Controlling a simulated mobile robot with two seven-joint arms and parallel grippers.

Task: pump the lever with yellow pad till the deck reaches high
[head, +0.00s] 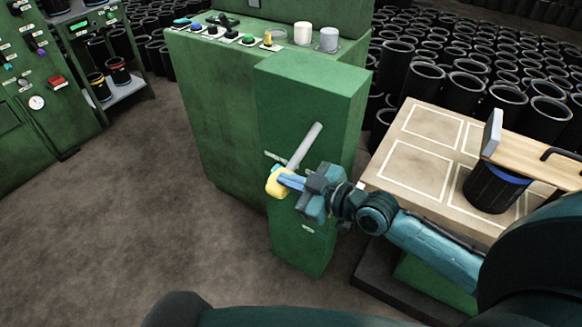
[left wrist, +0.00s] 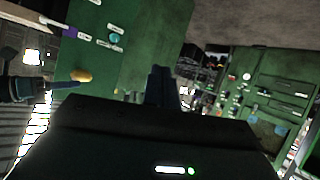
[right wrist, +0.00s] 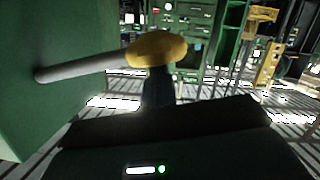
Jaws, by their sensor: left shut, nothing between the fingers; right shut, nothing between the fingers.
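The lever is a grey rod (head: 305,146) on the front of a green cabinet, with a yellow pad (head: 275,184) at its free, lower-left end in the head view. My right gripper (head: 290,181) is shut with its fingertips at the pad, nothing between them. In the right wrist view the pad (right wrist: 155,49) sits just above my fingertips (right wrist: 157,85); contact cannot be told for sure. The tan deck (head: 418,158) with white outlined squares stands right of the cabinet. My left gripper (left wrist: 163,82) is shut and empty, away from the pad (left wrist: 82,75).
The green cabinet (head: 310,95) bears knobs and two cups. Open floor (head: 150,190) lies at the left.

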